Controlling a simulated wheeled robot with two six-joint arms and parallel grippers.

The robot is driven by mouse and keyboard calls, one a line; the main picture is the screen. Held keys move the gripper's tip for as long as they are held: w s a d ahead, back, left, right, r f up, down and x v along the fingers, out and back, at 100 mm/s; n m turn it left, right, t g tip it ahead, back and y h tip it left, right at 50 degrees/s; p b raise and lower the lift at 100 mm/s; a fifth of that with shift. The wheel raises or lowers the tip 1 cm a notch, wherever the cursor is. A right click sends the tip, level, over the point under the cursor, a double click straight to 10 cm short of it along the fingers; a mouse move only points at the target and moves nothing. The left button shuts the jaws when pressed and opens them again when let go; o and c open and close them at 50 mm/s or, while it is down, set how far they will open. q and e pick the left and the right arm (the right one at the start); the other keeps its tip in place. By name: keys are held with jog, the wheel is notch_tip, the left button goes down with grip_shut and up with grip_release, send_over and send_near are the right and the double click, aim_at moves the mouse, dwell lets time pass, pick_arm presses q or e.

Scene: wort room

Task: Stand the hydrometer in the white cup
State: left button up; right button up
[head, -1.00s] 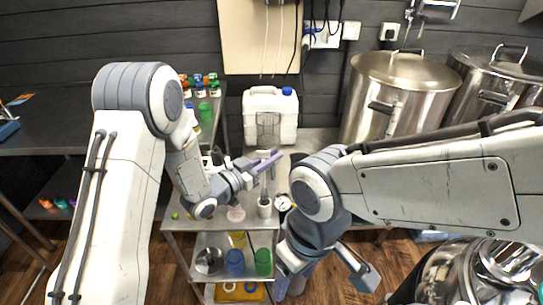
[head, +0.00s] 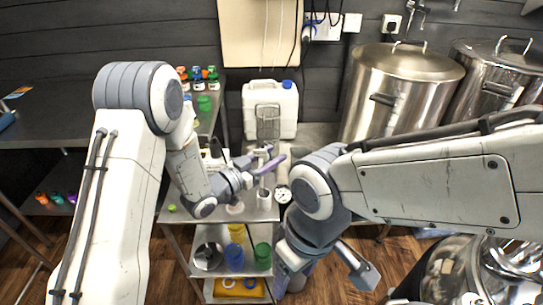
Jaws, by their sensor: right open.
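The white cup (head: 264,199) stands upright on the top of the small steel cart, beside a round gauge. The hydrometer (head: 263,181) is a thin pale upright rod above the cup; its lower end appears to be inside the cup. My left gripper (head: 278,152) is at the rod's upper part, its two purple fingers spread apart, one on each side of it. The fingers partly hide the rod's top. My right gripper (head: 324,283) is open and empty, low in front of the cart's right side.
A white canister (head: 270,110) stands behind the cart, with large steel kettles (head: 400,85) at the back right. The round gauge (head: 283,194) is close right of the cup. Blue and green cups (head: 235,257) sit on the lower shelf.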

pick_arm(q)
jog(key=b+v, duration=0.2)
jog(key=v, duration=0.8)
jog(key=shift+s+a, duration=0.15)
jog(key=shift+s, duration=0.05)
jog(key=shift+r, duration=0.1)
dwell(0.8)
